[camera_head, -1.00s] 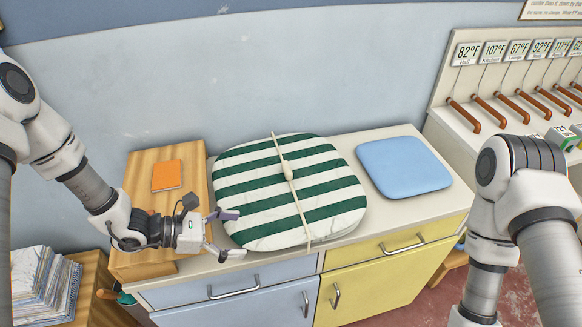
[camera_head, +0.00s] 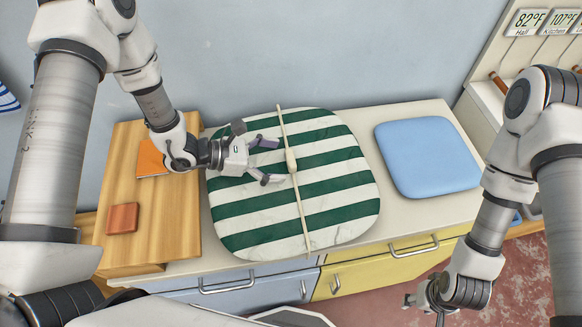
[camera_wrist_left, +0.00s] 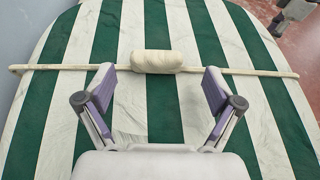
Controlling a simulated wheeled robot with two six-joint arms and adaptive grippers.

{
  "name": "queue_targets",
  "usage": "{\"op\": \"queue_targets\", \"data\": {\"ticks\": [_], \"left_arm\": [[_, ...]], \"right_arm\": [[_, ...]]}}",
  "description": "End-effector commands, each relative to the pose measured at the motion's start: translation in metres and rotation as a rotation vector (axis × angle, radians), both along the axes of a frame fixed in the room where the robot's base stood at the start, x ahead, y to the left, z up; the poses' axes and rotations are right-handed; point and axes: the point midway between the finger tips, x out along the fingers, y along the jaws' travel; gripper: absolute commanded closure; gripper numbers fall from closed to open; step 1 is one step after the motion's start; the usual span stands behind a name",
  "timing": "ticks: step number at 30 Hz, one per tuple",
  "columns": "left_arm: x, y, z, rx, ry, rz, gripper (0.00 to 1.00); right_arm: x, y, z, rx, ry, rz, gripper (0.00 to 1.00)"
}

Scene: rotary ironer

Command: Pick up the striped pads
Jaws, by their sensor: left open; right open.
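The striped pads (camera_head: 335,205), green and white, lie as a rounded stack on the counter. A pale cord (camera_head: 303,222) runs across their top, with a thick cream roll (camera_head: 291,162) at its middle. My left gripper (camera_head: 272,161) is open over the pads, just left of the roll. In the left wrist view the open fingers (camera_wrist_left: 158,88) point at the roll (camera_wrist_left: 157,62), which lies just beyond and between their tips; contact cannot be told. My right gripper (camera_head: 424,304) hangs low in front of the yellow drawers, empty and partly cut off by the frame edge.
A blue cushion (camera_head: 428,157) lies on the counter (camera_head: 378,236) to the right. A wooden board (camera_head: 165,225) at the left carries an orange book (camera_head: 151,159) and a small brown block (camera_head: 122,218). Levers under temperature signs (camera_head: 528,20) stand at the far right.

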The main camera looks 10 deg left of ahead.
Motion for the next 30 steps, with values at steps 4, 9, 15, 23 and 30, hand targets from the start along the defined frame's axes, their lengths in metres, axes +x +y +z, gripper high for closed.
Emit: {"op": "queue_targets", "data": {"ticks": [4,9,15,23,30], "left_arm": [[0.007,-0.02,-0.007,0.002,0.001,-0.003,0.08],[0.009,-0.022,-0.009,-0.001,0.0,0.0,0.08],[0.009,-0.022,-0.009,0.0,0.0,0.0,0.54],[0.009,-0.022,-0.009,0.0,-0.002,0.001,1.0],[0.01,-0.022,-0.005,0.0,0.0,0.001,1.0]], "right_arm": [[0.001,0.0,0.011,0.0,-0.002,0.0,0.55],[0.0,0.0,0.01,0.0,-0.001,0.0,0.55],[0.0,0.0,0.01,0.0,-0.001,0.0,0.55],[0.0,0.0,0.01,0.0,-0.001,0.0,0.55],[0.0,0.0,0.008,0.0,-0.001,0.0,0.55]]}}
